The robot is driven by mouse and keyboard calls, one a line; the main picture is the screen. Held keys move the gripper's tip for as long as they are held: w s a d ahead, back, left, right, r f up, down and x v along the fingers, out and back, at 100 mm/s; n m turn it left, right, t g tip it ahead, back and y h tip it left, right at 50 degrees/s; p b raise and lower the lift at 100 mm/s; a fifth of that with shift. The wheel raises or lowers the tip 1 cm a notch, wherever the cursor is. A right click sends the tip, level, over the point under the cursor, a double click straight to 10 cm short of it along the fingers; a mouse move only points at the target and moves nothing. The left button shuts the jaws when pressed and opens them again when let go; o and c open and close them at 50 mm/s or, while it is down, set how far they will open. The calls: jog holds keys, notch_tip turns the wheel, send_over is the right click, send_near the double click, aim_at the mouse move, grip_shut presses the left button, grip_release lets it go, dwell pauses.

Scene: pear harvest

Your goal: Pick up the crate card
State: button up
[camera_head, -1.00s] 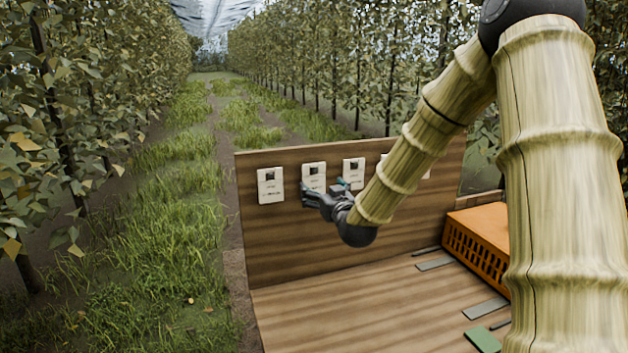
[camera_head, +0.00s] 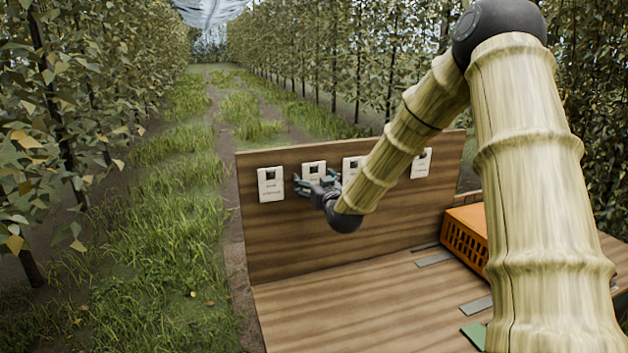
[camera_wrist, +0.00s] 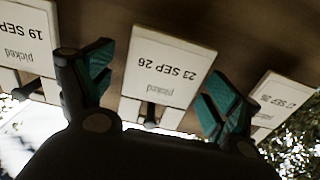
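White date cards hang in a row on the wooden board. The card between my fingers in the wrist view (camera_wrist: 172,65) reads "23 SEP 26" and "picked", upside down. In the head view my gripper (camera_head: 305,186) is in front of the second card from the left (camera_head: 314,169), partly covering it. My gripper (camera_wrist: 162,68) is open, with one teal-padded finger on each side of the "23 SEP 26" card. No contact with the card is visible.
Neighbouring cards hang close by: a "19 SEP" card (camera_wrist: 28,42) and another card (camera_wrist: 280,98) in the wrist view. The board (camera_head: 300,235) stands upright behind a wooden deck (camera_head: 350,300). An orange crate (camera_head: 466,240) sits at right with flat strips nearby. Tree rows flank the grass.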

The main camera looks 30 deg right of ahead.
jog(key=c, duration=0.9)
jog(key=shift+r+b, duration=0.1)
jog(key=shift+b, duration=0.35)
